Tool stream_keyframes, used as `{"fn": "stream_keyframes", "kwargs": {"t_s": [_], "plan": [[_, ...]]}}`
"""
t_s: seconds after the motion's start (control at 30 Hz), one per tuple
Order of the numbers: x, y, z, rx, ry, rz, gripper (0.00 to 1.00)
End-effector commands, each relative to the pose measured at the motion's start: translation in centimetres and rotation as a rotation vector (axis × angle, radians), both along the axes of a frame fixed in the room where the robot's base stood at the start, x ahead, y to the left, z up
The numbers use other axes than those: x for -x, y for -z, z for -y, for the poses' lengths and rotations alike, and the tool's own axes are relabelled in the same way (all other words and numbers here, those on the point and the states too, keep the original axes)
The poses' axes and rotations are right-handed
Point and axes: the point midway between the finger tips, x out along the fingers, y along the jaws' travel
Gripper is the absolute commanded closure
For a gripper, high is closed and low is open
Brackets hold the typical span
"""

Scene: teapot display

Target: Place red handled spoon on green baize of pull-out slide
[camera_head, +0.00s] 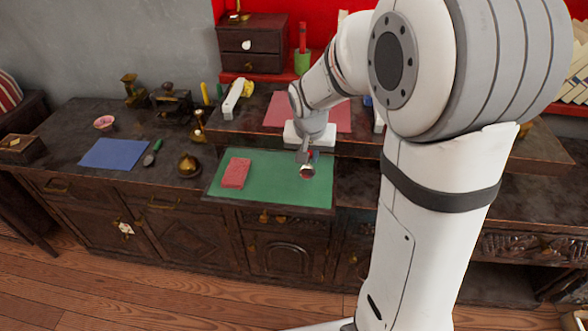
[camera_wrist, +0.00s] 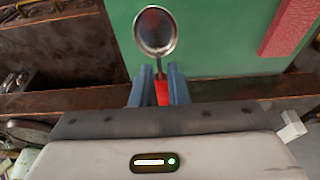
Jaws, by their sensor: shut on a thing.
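The red handled spoon shows its round metal bowl (camera_wrist: 156,31) and part of its red handle in the wrist view. My gripper (camera_wrist: 158,75) is shut on the red handle, with the bowl pointing away from my fingers. In the head view the spoon bowl (camera_head: 306,171) appears over the right part of the green baize (camera_head: 270,185) of the pull-out slide, below my gripper (camera_head: 306,152). The baize also fills much of the wrist view (camera_wrist: 215,45). I cannot tell whether the spoon touches the baize.
A red block-like item (camera_head: 236,173) lies on the left of the baize. A brass bell (camera_head: 189,165), a green-handled spoon (camera_head: 152,153) and a blue mat (camera_head: 115,154) are to the left. A raised shelf with a red mat (camera_head: 285,110) stands behind. The baize's middle is clear.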

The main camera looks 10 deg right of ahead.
Motion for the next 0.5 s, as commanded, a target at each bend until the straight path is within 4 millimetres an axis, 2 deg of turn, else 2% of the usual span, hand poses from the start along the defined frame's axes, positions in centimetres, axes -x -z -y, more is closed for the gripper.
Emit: {"fn": "stream_keyframes", "kwargs": {"t_s": [0.03,0.1,0.37,0.5], "plan": [[0.0,1.3,0.1,0.0,0.002,-0.004,1.0],[0.0,2.5,0.2,0.001,0.005,-0.003,1.0],[0.0,4.7,0.3,0.0,0.007,-0.001,1.0],[0.0,6.8,0.4,0.001,0.007,-0.004,1.0]]}}
